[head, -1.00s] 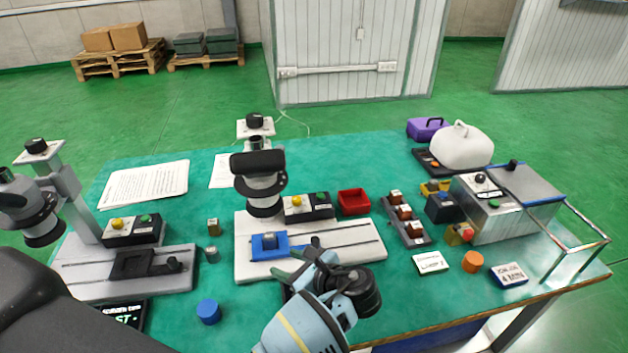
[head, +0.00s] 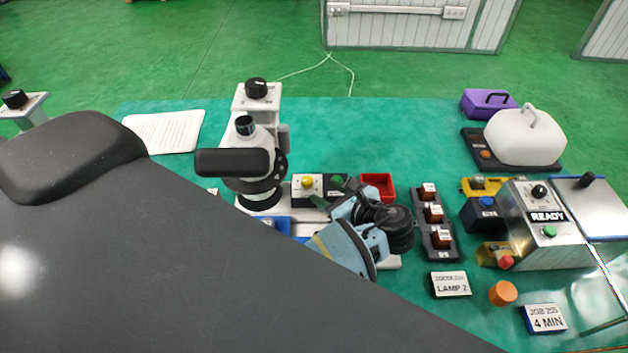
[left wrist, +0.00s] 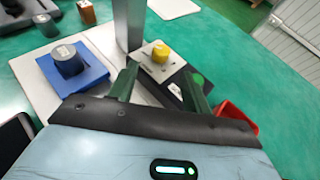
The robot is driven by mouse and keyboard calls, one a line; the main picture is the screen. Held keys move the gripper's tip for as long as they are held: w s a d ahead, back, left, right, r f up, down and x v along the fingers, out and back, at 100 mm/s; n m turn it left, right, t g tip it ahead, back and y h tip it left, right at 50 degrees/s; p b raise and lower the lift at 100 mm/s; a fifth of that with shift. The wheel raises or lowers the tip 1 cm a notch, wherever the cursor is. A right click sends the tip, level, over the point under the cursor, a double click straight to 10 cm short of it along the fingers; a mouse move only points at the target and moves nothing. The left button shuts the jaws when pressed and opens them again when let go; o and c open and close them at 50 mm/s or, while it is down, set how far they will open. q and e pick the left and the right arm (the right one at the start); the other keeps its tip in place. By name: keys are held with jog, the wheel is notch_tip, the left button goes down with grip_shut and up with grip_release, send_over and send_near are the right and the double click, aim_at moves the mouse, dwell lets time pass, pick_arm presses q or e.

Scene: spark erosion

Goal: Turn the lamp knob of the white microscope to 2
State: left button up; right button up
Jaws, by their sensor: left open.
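The white microscope (head: 258,115) stands at the middle of the table, partly hidden by my left arm. Its lamp knob (head: 307,182) is yellow, on a white plate of a control box beside a green button (head: 337,181). In the left wrist view the yellow knob (left wrist: 160,53) lies just beyond my fingertips, roughly between them, and looks apart from them. My left gripper (head: 334,192) is open and empty at the front of the control box; it also shows in the left wrist view (left wrist: 160,70). The knob's scale is too small to read. My right gripper is not in view.
A blue block (left wrist: 72,68) with a grey cylinder sits on the microscope base. A red tray (head: 378,186) is right of the box. A card (head: 450,284) reads "LAMP 2". A rack of brown pieces (head: 435,222) and a metal READY box (head: 545,232) stand farther right.

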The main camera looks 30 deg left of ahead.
aim_at(310, 183)
pick_arm(q)
jog(key=x, duration=0.7)
jog(key=shift+w+a, duration=0.1)
jog(key=shift+w, duration=0.05)
jog(key=c, duration=1)
jog(key=shift+f, duration=0.1)
jog(key=m+t+h, duration=0.1)
jog(key=m+t, duration=0.1)
jog(key=m+t+h, duration=0.1)
jog(key=m+t, duration=0.1)
jog(key=shift+s+a+t+h, duration=0.25)
jog(key=shift+s+t+h, duration=0.05)
jog(key=shift+s, duration=0.1)
jog(key=m+t+h, duration=0.2)
jog(key=m+h, duration=0.1)
jog(key=m+t+h, duration=0.1)
jog(key=m, duration=0.1)
jog(key=shift+s+a+h, duration=0.25)
jog(key=shift+a+h, duration=0.05)
jog(key=shift+m+h, duration=0.3)
